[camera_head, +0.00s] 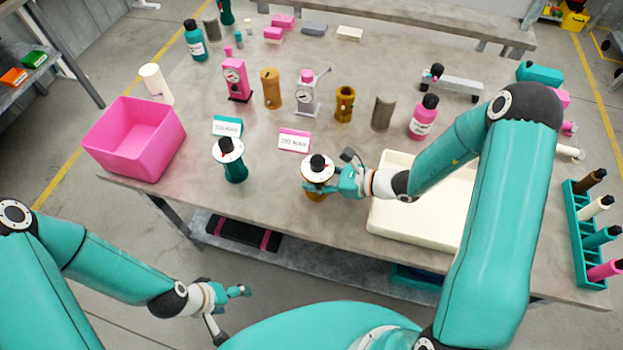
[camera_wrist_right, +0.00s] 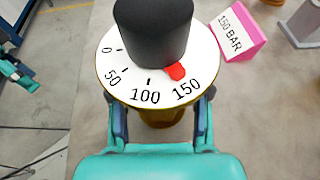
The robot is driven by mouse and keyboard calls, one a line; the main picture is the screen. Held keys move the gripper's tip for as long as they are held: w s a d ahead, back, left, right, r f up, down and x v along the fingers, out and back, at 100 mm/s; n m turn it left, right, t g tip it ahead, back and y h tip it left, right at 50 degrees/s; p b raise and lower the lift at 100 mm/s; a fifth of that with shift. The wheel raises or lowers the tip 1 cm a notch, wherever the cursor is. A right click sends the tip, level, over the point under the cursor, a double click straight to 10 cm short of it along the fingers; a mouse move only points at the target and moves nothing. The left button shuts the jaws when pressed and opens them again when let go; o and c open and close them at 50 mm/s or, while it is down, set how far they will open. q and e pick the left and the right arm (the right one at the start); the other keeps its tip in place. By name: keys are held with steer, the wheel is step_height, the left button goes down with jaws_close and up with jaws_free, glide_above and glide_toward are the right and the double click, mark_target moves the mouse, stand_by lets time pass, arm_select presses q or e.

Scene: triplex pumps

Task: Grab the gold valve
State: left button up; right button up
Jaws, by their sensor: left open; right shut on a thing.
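The gold valve (camera_head: 315,190) stands upright near the table's front edge, with a white dial and black knob on top. In the right wrist view the gold body (camera_wrist_right: 162,114) shows below the dial (camera_wrist_right: 140,85), which reads 0, 50, 100, 150; a red pointer sits near 150. My right gripper (camera_head: 338,180) is shut on the gold valve, its fingers on both sides of the body below the dial. My left gripper (camera_head: 228,308) is open and empty, in front of the table and low. A teal valve (camera_head: 235,170) with a similar dial stands to the left.
A pink bin (camera_head: 136,138) stands at the table's left and a cream tray (camera_head: 420,228) lies right of the gold valve, under my right arm. A pink "150 BAR" sign (camera_head: 294,140) and a teal sign (camera_head: 227,126) stand behind the valves. Pumps and bottles stand farther back.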

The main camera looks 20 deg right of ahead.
jaws_close()
steer(key=shift+r, duration=0.15)
